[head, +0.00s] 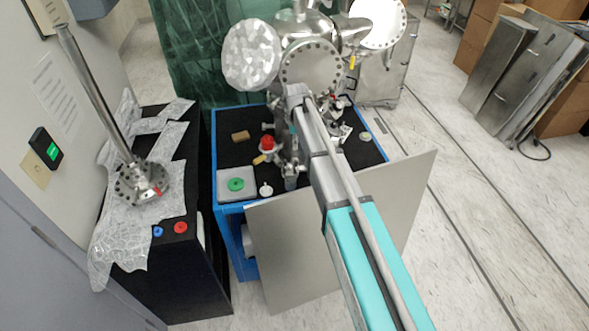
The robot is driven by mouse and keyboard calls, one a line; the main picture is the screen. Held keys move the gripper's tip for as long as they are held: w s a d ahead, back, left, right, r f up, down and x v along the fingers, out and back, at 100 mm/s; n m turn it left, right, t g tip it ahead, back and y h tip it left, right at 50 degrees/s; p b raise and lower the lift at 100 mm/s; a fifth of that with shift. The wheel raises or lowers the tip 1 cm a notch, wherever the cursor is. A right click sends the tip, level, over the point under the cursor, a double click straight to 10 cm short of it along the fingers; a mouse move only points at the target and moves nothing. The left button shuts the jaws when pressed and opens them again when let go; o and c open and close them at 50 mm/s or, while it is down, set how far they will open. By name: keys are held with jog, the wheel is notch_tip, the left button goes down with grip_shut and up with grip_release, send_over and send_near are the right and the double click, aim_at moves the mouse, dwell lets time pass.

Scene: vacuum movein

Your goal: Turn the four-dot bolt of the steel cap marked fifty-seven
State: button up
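A bolted round steel cap (310,65) faces me on the steel vacuum chamber above the blue-framed cart. Small bolts ring its edge; my arm covers its lower part. I cannot read any number or dot marks at this size, so I cannot tell whether it is the cap marked fifty-seven. My gripper (290,180) seems to hang at the end of my arm, low in front of the chamber and over the cart top. It is small and partly lost among metal parts, so its fingers are unclear.
The cart's black top (235,155) holds a red-topped part (267,143), a brown block (240,136) and a green ring (236,184) on a grey plate. A grey panel (285,260) leans at its front. A black cabinet (170,265) stands left.

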aim_at(295, 168)
jog(key=shift+f, duration=0.1)
notch_tip(295, 168, down, 14)
jog(key=b, duration=1.3)
jog(key=shift+r+b, duration=0.2)
jog(key=shift+b, duration=0.15)
grip_shut()
